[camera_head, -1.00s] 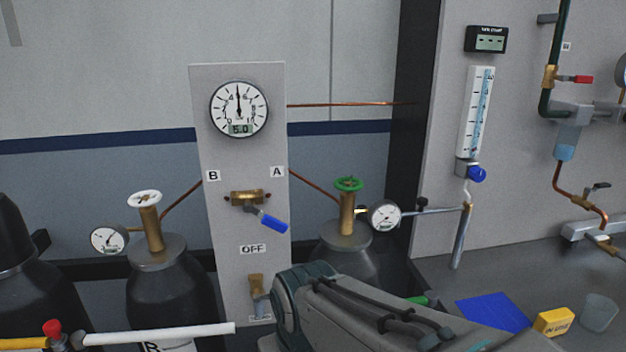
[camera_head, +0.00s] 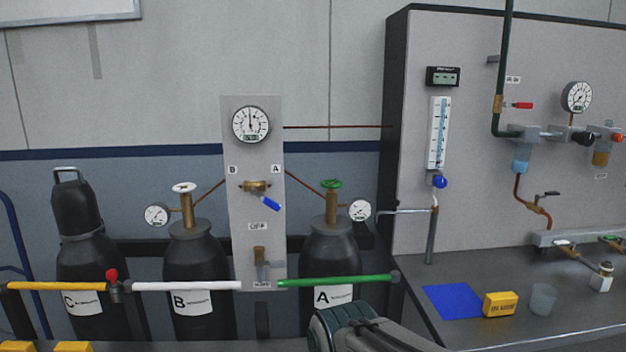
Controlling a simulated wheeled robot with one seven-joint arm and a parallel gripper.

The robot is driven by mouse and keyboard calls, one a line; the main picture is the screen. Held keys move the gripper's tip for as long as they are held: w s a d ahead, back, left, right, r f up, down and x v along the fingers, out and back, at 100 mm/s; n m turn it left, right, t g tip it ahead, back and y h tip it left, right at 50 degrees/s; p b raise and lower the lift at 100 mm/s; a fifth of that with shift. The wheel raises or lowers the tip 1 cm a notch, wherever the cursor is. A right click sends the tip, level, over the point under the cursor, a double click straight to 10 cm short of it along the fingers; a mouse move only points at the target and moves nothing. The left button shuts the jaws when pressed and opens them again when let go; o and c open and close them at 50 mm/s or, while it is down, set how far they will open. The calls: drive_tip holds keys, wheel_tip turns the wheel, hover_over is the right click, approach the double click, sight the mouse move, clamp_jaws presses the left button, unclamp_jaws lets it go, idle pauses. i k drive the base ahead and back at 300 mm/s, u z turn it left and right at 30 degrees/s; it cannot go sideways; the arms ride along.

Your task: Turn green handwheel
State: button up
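The green handwheel (camera_head: 331,184) sits on top of the brass valve of the black cylinder marked A (camera_head: 330,250), right of the grey panel. A small round gauge (camera_head: 360,210) is on the right side of that valve. My arm shows at the bottom centre, below and in front of cylinder A, and is apart from the handwheel. My gripper is not in view.
A green rail (camera_head: 335,281) crosses in front of cylinder A, with white (camera_head: 188,285) and yellow (camera_head: 58,286) rails to its left. Cylinder B (camera_head: 195,262) has a white handwheel (camera_head: 184,187). The bench at right holds a yellow box (camera_head: 500,304) and a cup (camera_head: 542,298).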

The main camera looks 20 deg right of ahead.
sight(330, 184)
drive_tip(key=z, duration=0.95)
drive_tip(key=i, duration=0.6)
drive_tip(key=u, duration=0.25)
